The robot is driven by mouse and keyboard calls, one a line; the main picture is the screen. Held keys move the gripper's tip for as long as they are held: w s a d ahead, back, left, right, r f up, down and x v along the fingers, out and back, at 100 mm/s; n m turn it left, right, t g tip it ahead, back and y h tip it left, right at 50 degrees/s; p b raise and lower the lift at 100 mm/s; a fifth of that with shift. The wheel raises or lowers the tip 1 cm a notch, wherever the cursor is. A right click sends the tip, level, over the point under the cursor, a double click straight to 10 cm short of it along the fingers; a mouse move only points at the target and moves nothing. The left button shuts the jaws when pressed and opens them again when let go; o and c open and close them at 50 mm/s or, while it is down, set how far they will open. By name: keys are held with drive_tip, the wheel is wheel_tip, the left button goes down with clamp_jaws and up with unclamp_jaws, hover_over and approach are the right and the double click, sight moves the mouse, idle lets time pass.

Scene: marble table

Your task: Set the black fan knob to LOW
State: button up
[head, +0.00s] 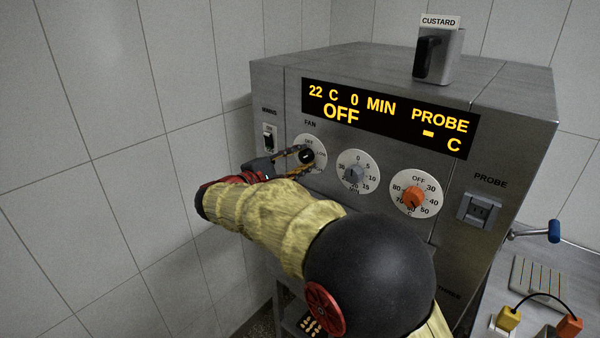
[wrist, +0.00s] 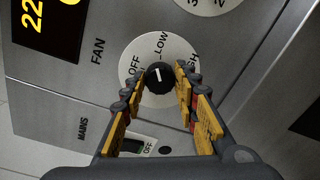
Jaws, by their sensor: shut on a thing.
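The black fan knob (head: 306,156) sits on a white dial at the left of the oven front, under the word FAN. In the wrist view the knob (wrist: 160,77) lies between the fingertips, and its white mark points up, roughly toward LOW; the exact angle is hard to tell. OFF is to the left of LOW on the dial (wrist: 148,48) and HIGH to the right, partly covered by a finger. My gripper (wrist: 159,79) is shut on the knob. In the head view my gripper (head: 301,157) reaches the dial from the left, partly hiding it.
The mains switch (head: 269,137) is left of the fan dial, close to my gripper. A grey timer knob (head: 354,173) and an orange temperature knob (head: 413,196) are to the right. The display (head: 385,116) is above. A metal custard jug (head: 440,55) stands on top.

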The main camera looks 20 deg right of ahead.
drive_tip(key=shift+f+m+b, duration=0.15)
drive_tip(key=shift+m+b, duration=1.35)
drive_tip(key=shift+b, duration=0.35)
drive_tip(key=o, duration=1.2)
drive_tip(key=shift+c, duration=0.2)
drive_tip(key=v, duration=1.2)
drive_tip(key=shift+s, duration=0.15)
